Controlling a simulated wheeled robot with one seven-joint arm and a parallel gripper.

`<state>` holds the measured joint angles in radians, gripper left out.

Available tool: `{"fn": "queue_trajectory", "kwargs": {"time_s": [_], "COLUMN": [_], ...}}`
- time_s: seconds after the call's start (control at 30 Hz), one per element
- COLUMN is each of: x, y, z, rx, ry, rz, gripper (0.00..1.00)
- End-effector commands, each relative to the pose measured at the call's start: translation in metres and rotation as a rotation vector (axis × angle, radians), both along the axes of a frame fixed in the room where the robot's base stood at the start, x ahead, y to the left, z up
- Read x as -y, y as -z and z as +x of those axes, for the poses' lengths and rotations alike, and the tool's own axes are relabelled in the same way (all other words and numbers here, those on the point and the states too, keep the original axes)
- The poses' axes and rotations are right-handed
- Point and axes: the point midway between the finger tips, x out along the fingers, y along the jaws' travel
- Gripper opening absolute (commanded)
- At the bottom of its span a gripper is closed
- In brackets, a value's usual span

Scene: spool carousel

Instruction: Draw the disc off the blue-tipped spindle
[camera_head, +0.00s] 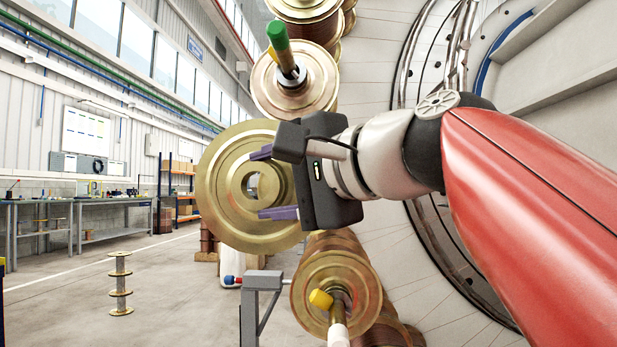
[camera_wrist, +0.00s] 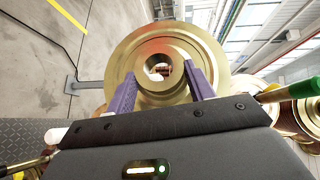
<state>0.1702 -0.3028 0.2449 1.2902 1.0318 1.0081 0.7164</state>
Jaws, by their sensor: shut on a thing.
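A large brass disc (camera_head: 222,197) with a round centre hole is at my gripper (camera_head: 257,185), left of it in the head view. My two purple fingers are shut on the disc's raised hub, one on each side of the hole. In the wrist view, the disc (camera_wrist: 122,62) faces the camera, with my gripper (camera_wrist: 160,74) at its hub. The hole shows background, and I see no spindle tip in it. A blue tip with a red band (camera_head: 230,280) shows low down beside a grey stand. Whether it is the named spindle, I cannot tell.
The grey stand (camera_head: 262,281) is near the lower one. A small spool rack (camera_head: 120,283) stands on the open floor at left, before workbenches (camera_head: 88,205).

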Motion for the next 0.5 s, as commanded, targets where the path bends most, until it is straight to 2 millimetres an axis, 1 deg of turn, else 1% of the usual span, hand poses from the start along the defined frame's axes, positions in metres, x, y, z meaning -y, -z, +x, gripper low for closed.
{"fn": "queue_trajectory", "kwargs": {"time_s": [0.03,0.5], "x": [-0.006,-0.06], "y": [-0.003,-0.004], "z": [-0.001,0.001], "rx": [0.002,0.002], "ry": [-0.001,0.0], "rz": [0.002,0.002], "gripper": [0.12,0.12]}}
